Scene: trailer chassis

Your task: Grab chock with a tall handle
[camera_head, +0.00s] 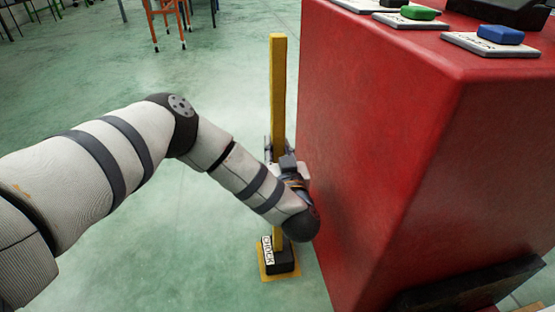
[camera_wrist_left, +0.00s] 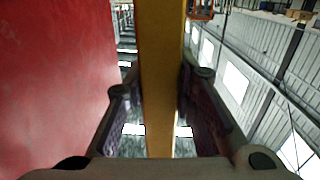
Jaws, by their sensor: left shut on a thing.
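The chock (camera_head: 281,258) is a dark block with a "CHOCK" label on a yellow base, standing on the floor beside the red box. Its tall yellow handle (camera_head: 278,95) rises upright from it. My left gripper (camera_head: 279,158) is at the handle's middle, partly hidden by my wrist. In the left wrist view the yellow handle (camera_wrist_left: 160,80) runs between the two fingers of my left gripper (camera_wrist_left: 160,95), which is shut on it. My right gripper is not in view.
A large red box (camera_head: 390,130) stands close to the right of the handle and my left wrist. Green (camera_head: 418,13) and blue (camera_head: 500,35) buttons sit on its top. An orange-legged stool (camera_head: 168,20) is at the back.

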